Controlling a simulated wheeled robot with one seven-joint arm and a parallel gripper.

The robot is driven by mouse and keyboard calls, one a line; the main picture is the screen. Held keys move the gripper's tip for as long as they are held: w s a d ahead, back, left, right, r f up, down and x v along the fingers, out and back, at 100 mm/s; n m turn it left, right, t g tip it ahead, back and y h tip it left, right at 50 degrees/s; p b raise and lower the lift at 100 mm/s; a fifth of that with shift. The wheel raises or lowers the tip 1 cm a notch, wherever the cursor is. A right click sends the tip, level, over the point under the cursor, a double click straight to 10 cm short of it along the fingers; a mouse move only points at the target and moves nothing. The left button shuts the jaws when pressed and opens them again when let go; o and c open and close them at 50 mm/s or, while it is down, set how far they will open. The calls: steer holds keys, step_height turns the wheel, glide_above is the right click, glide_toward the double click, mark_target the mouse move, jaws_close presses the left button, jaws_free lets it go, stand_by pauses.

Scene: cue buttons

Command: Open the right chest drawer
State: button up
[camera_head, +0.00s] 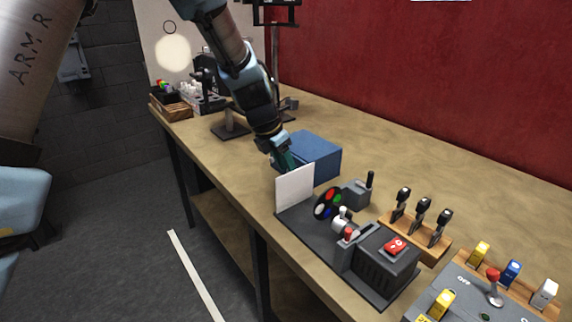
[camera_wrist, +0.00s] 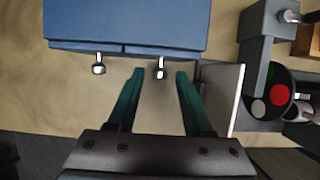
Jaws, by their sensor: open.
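The blue chest (camera_head: 315,152) stands on the workbench; its drawer fronts are hidden behind my arm in the head view. In the wrist view the chest (camera_wrist: 130,22) shows from above with two narrow drawer fronts. The right drawer (camera_wrist: 165,51) has a small metal knob (camera_wrist: 160,70), and the left drawer (camera_wrist: 85,46) has its own knob (camera_wrist: 98,68). Both drawers look shut. My gripper (camera_wrist: 160,75) is open, with its green fingers on either side of the right knob. I cannot tell whether they touch it. My gripper (camera_head: 287,162) also shows beside the chest in the head view.
A white panel (camera_head: 295,190) stands close to the right finger. Beyond it are a colored disc (camera_head: 328,204), a dark box with a red button (camera_head: 395,246) and a wooden rack (camera_head: 415,237). Bare bench top lies left of my gripper in the wrist view.

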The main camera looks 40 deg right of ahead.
jaws_close()
stand_by(0.4)
stand_by(1.0)
